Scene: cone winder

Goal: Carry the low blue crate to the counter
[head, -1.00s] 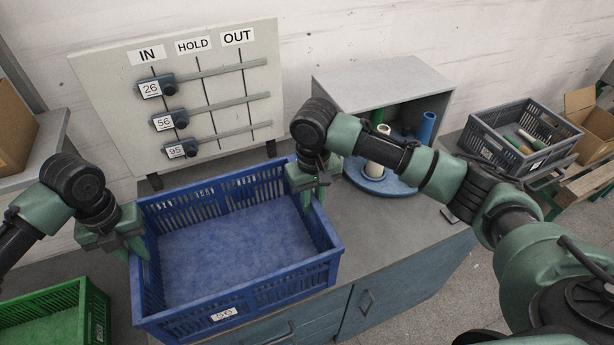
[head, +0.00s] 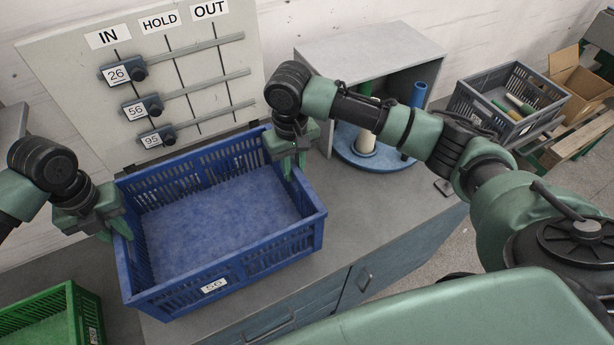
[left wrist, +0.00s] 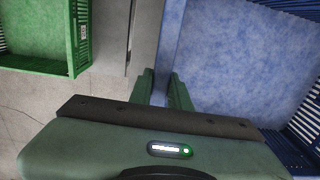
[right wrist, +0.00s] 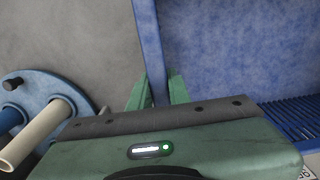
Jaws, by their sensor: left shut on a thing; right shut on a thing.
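The low blue crate (head: 270,252) is in the middle of the head view, over the grey counter (head: 375,222). It is empty and has a white label reading 56 on its near side. I cannot tell whether its base touches the counter. My left gripper (head: 120,228) is shut on the crate's left wall, which also shows in the left wrist view (left wrist: 171,45). My right gripper (head: 291,166) is shut on the right wall, seen in the right wrist view (right wrist: 149,45). The lower fingertips are partly hidden by the walls.
A board (head: 70,65) marked IN, HOLD and OUT stands behind the crate. An open grey box (head: 320,45) and a round blue stand (head: 375,160) with tubes are to the right. A green crate (head: 40,312) is at lower left. A dark grey crate (head: 470,110) stands far right.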

